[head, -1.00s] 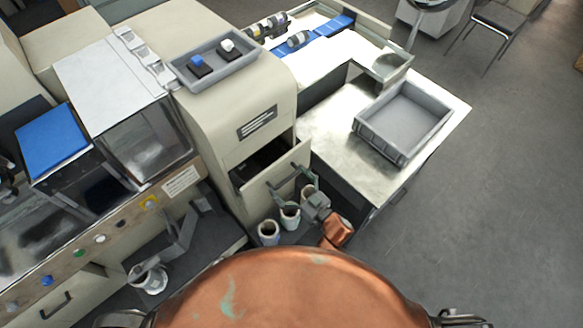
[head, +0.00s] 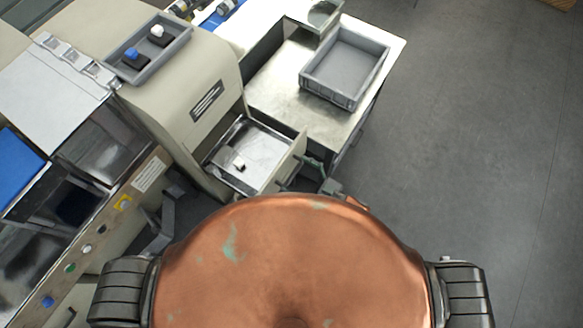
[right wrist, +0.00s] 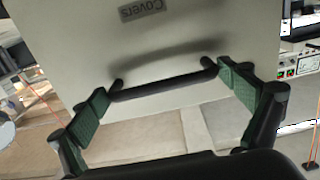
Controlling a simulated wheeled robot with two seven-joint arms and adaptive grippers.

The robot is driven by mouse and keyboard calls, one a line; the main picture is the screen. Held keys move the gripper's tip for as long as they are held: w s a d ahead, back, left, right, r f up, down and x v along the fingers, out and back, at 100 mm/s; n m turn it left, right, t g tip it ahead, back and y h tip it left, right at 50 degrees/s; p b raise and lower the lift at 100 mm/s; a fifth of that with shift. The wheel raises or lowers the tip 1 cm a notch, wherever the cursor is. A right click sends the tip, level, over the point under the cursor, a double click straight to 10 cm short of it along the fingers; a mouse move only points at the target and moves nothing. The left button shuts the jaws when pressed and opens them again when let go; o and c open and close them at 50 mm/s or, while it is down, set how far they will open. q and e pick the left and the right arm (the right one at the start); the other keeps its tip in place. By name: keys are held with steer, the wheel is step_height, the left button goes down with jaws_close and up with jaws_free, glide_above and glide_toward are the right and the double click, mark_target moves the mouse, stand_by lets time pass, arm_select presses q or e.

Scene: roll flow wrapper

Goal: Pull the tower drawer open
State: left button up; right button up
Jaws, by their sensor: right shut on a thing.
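The tower drawer (head: 282,178) stands pulled well out of the beige tower (head: 195,90) in the head view. Its shiny metal inside shows, with a small white item (head: 239,164) lying in it. In the right wrist view the drawer front (right wrist: 170,35) carries a label reading "Covers" and a dark bar handle (right wrist: 165,87). My right gripper (head: 308,174) is at the drawer front, shut on the handle, with its green finger pads at the handle's two ends. My body hides part of the right arm in the head view. My left gripper is not in view.
A grey tray (head: 150,50) with a blue-topped and a white-topped item sits on the tower. A grey bin (head: 345,65) stands on the metal table (head: 285,90) right of the drawer. The machine's button panel (head: 95,235) is at left. Open floor lies at right.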

steer(key=shift+d, duration=0.25)
steer(key=o, duration=1.3)
steer(key=shift+s, duration=0.1)
steer(key=v, duration=1.2)
steer(key=shift+f, duration=0.1)
